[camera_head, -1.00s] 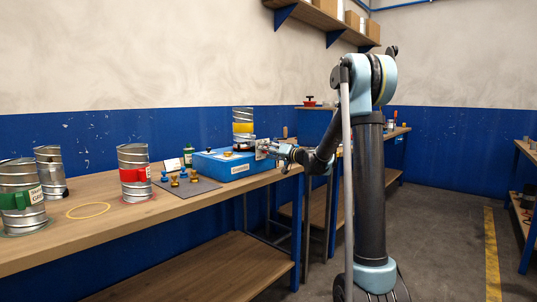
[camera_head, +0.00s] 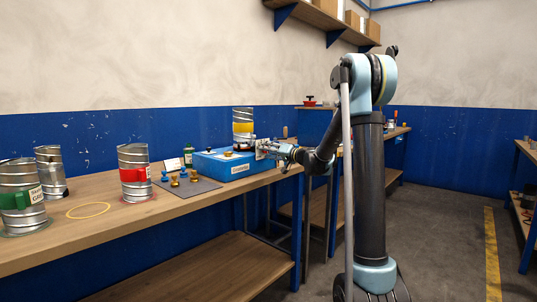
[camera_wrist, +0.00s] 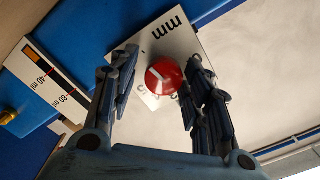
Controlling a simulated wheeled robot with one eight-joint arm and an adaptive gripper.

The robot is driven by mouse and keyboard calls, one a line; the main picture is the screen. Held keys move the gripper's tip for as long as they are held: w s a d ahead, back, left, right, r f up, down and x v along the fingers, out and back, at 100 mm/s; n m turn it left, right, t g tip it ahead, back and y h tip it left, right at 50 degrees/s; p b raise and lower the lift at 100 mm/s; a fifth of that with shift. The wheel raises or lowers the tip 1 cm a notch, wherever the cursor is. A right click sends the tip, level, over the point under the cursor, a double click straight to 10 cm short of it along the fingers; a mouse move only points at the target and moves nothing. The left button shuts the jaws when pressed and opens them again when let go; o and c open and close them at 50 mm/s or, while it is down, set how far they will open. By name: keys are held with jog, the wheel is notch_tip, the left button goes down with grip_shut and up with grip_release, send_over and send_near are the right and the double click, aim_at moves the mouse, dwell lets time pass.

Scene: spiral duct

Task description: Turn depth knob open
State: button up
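The depth knob (camera_wrist: 165,77) is red and round with a white pointer line, on a white plate (camera_wrist: 178,45) marked "mm" in the wrist view. The pointer is toward the knob's upper left. Part of the plate's scale is hidden by the fingers. My gripper (camera_wrist: 160,72) is open, with one finger on each side of the knob. A gap shows at the left finger; the right finger is close to the knob, and I cannot tell if it touches. In the head view my gripper (camera_head: 266,150) is at the right end of the blue box (camera_head: 222,163).
A duct piece with a yellow band (camera_head: 243,128) stands at the blue box. Ducts with a red band (camera_head: 134,176) and a green band (camera_head: 20,200) stand left on the wooden bench (camera_head: 120,217).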

jog(key=shift+r, duration=0.1)
jog(key=v, duration=1.2)
jog(key=s+d+f+n+g+h, duration=0.1)
jog(key=s+f+g+h, duration=0.35)
jog(key=s, duration=0.75)
jog(key=s+d+f+g+h, duration=0.1)
jog(key=s+f, duration=0.6)
jog(key=s, duration=0.5)
jog(key=s+d+f+m+g+h, duration=0.1)
jog(key=s+d+f+h, duration=0.3)
jog(key=s+d+f, duration=0.3)
jog(key=s+d+f+m+g+h, duration=0.1)
jog(key=s+d+f+h, duration=0.3)
jog(key=s, duration=1.1)
jog(key=d+f+g, duration=0.1)
jog(key=d+f, duration=0.2)
jog(key=d, duration=0.2)
jog(key=shift+f+h, duration=0.15)
jog(key=shift+h, duration=0.2)
